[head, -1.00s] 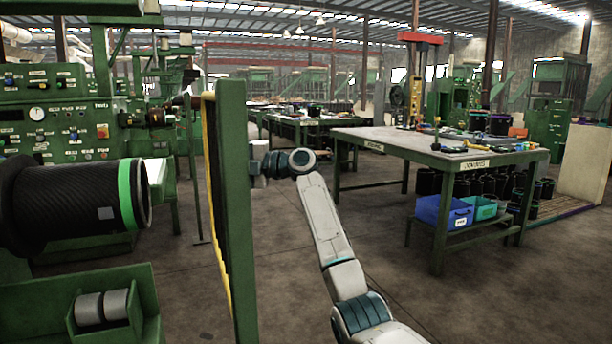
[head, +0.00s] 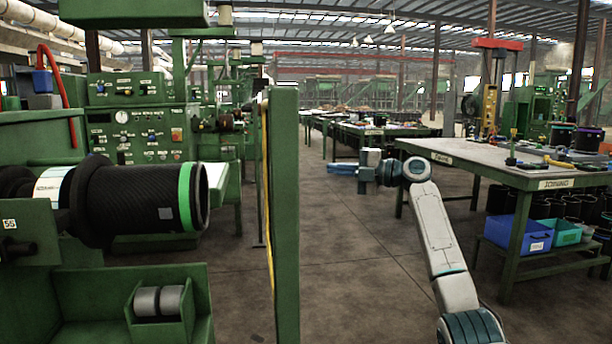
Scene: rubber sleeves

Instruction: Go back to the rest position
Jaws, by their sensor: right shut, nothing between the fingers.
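My right gripper (head: 332,169) is in the middle of the head view, at the end of my white and teal right arm. Its blue fingers point left and are shut with nothing between them. They are just right of a green upright post (head: 286,215) in the picture, with a gap between. My left gripper is not in view. A black rubber sleeve (head: 130,203) with a green end band sits on the green machine at the left.
The green machine (head: 40,150) fills the left side, with a roller bracket (head: 160,301) low in front. A work table (head: 480,163) stands at the right, with a blue bin (head: 520,233) and several black sleeves beneath. The floor (head: 350,270) between post and table is clear.

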